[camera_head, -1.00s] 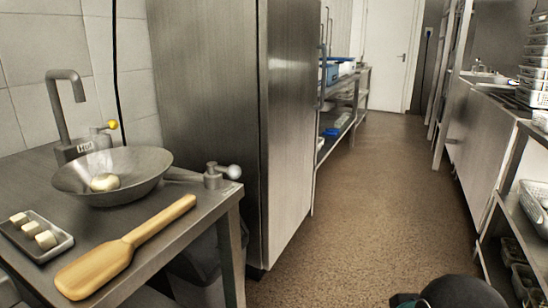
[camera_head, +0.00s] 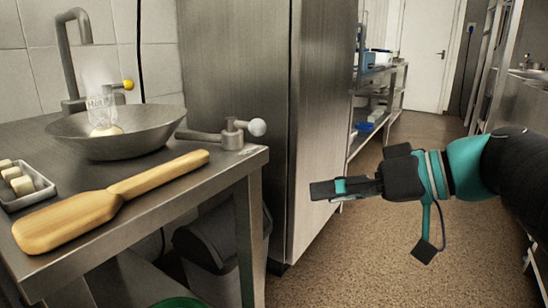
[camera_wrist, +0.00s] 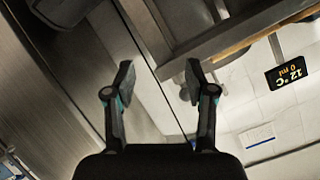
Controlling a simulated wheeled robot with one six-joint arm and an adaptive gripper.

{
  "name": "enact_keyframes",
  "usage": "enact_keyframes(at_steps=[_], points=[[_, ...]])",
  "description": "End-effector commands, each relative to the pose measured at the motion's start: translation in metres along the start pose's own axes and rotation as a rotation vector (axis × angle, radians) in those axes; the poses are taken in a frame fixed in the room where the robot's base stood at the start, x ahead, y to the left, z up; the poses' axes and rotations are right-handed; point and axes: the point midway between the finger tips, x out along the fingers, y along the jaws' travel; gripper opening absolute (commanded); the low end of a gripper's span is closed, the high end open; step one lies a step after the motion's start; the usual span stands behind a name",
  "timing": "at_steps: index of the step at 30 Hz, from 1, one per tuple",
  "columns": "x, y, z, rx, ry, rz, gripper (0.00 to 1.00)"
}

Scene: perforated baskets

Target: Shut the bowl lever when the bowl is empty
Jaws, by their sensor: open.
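The wide grey metal bowl (camera_head: 150,143) sits on the steel counter at the left of the head view. A pale lump (camera_head: 104,131) lies in its bottom, with faint writing and whitish haze above it. The lever with a white ball knob (camera_head: 257,127) stands at the bowl's right, near the counter's end. My gripper (camera_head: 322,190) is to the right of the counter and lower than the knob, apart from it, in front of the steel cabinet. In the wrist view my gripper (camera_wrist: 160,82) has its fingers spread with nothing held between them.
A wooden paddle (camera_head: 110,200) lies along the counter's front. A small tray (camera_head: 42,191) of pale cubes is at the left. A tap (camera_head: 62,60) and yellow knob (camera_head: 128,85) stand behind the bowl. A tall steel cabinet (camera_head: 240,80) is beside the counter. The aisle floor is clear.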

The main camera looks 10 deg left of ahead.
Motion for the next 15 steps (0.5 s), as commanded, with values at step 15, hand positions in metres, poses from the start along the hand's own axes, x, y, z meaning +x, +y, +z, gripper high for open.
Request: enact_keyframes(at_steps=[15], points=[[-0.019,-0.012,-0.078,-0.364,0.344,-0.24,0.55]])
